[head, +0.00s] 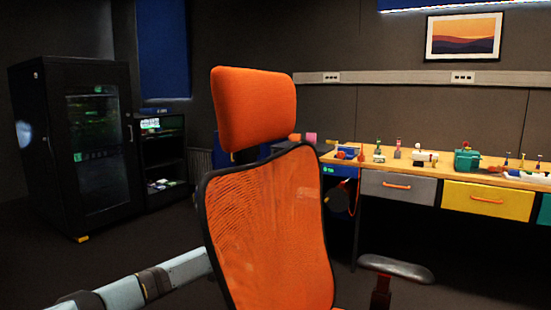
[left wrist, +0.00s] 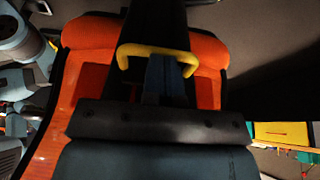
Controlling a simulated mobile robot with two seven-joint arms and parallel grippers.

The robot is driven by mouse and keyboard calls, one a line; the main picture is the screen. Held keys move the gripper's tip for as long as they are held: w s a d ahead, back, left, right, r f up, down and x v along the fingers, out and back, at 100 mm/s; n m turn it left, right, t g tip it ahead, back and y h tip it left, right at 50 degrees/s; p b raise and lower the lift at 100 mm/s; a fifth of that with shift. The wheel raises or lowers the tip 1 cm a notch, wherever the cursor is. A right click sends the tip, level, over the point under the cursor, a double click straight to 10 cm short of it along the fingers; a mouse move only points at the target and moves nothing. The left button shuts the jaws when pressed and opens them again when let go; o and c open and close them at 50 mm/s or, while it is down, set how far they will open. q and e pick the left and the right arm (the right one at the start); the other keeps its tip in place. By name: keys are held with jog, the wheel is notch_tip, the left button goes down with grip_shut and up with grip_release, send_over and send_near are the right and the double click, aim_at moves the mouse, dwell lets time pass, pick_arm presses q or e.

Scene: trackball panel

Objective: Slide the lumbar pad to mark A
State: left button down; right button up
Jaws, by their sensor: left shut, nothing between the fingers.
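An orange office chair with a mesh backrest (head: 268,230) and a padded headrest (head: 254,105) stands in front of me in the head view. My left arm passes behind the backrest, which hides the gripper there. In the left wrist view, my left gripper (left wrist: 160,76) is shut and empty, close to a yellow U-shaped handle (left wrist: 158,50) that crosses the chair's black spine. I cannot tell whether they touch. Orange chair parts (left wrist: 212,55) lie on both sides. I cannot make out the lumbar pad or mark A for certain. My right gripper is not in view.
A workbench (head: 440,172) with coloured drawers and several small items stands at the right. A black armrest (head: 396,269) sticks out at the chair's right. A dark glass-door cabinet (head: 95,150) stands at the back left. Floor (head: 110,265) left of the chair looks clear.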

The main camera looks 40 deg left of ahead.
pick_arm(q)
jog(key=shift+f+b, duration=0.45)
jog(key=shift+f, duration=1.05)
jog(key=shift+r+p, duration=1.5)
jog(key=shift+p, duration=0.25)
notch_tip(320, 180, up, 5)
jog(key=p, duration=0.4)
jog(key=shift+p, duration=0.35)
